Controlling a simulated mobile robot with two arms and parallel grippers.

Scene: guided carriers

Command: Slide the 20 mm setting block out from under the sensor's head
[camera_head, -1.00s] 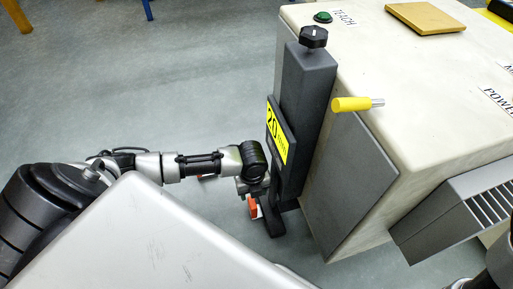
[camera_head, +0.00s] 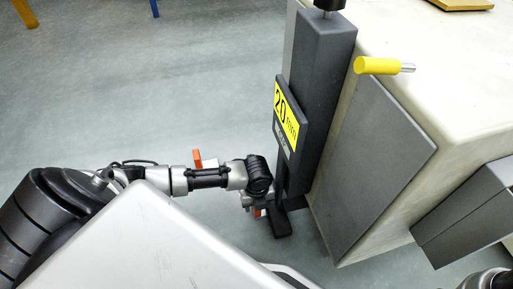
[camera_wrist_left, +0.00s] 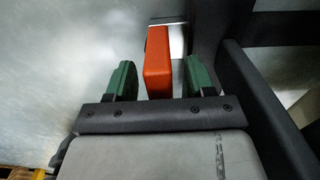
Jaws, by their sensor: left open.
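The sensor (camera_head: 322,80) is a tall dark grey column with a yellow "20 mm" label (camera_head: 286,117), upright against the side of a pale cabinet. A dark foot (camera_head: 282,222) shows at its lower end. My left gripper (camera_head: 257,208) is low beside the column, partly hidden by its own wrist. An orange piece (camera_head: 258,213), apparently the setting block's grip, just shows there. In the left wrist view the orange piece (camera_wrist_left: 158,62) stands between the green fingertips of my left gripper (camera_wrist_left: 160,78), which are open with a gap on each side. The block's end under the head is hidden.
The pale cabinet (camera_head: 450,90) fills the right, with a yellow handle (camera_head: 376,66) sticking out near the column. A grey box (camera_head: 465,215) projects at lower right. Another orange piece (camera_head: 197,159) shows behind my left forearm.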

